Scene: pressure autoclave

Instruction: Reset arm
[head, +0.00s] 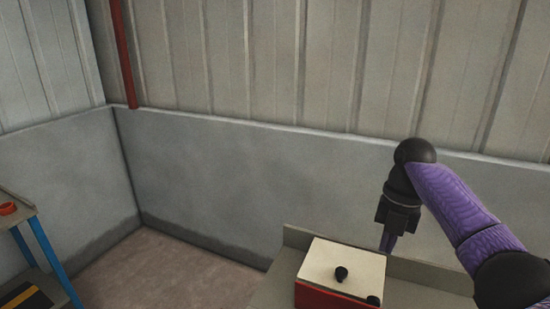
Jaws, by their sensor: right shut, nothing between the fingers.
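My right arm, purple with black joints, comes in from the right side of the head view. My right gripper (388,242) points down over the bench, just behind and to the right of a box. Its fingers are together and hold nothing. My left gripper does not show.
A blue-legged workbench (45,250) stands at the left edge, with a small orange-red ring-shaped object (8,208) on top. A red pipe (122,50) runs down the back corner. Bare floor (165,265) lies between the two benches. Grey walls close off the back.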

